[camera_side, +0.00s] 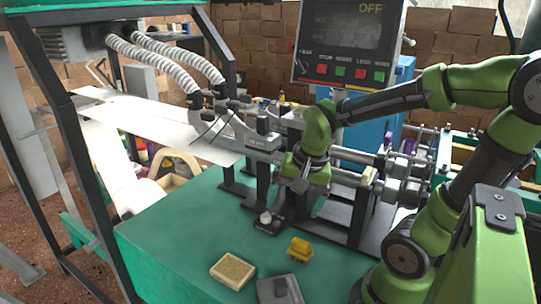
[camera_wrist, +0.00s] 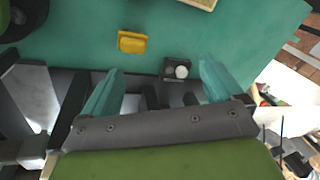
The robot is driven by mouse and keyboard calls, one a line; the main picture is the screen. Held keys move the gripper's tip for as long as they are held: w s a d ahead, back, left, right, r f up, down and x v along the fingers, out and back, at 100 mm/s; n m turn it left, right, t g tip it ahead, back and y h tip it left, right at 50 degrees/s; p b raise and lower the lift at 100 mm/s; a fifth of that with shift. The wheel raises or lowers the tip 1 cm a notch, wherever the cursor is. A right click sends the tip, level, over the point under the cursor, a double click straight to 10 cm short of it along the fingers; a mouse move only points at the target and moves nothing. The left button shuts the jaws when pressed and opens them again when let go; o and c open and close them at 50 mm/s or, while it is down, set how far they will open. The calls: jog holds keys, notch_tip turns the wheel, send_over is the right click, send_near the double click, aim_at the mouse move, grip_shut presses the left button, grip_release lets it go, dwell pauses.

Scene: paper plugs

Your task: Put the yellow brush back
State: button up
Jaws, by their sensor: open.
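The yellow brush (camera_side: 300,249) lies on the green table top, right of the middle, near the front of the side view. In the wrist view the yellow brush (camera_wrist: 132,42) is beyond the fingers, above and left of the gap between them. My gripper (camera_wrist: 160,84) is open, its two teal fingers wide apart with nothing held between them. In the side view my gripper (camera_side: 288,198) hangs over the machine's dark frame, behind the brush and apart from it; its fingers are hard to make out there.
A small dark block with a white knob (camera_side: 267,221) stands close to my gripper. A shallow tray with a tan inside (camera_side: 232,270) and a grey box (camera_side: 280,290) sit near the front. Machine bars (camera_side: 360,177) lie right and behind. The table's left part is clear.

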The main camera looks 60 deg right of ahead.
jog(key=a+r+n+t+y, duration=0.2)
jog(key=a+r+n+t, duration=0.2)
jog(key=a+r+n, duration=0.2)
jog(key=s+r+n, duration=0.1)
jog(key=n, duration=0.1)
jog(key=shift+r+n, duration=0.2)
jog(key=shift+n, duration=0.2)
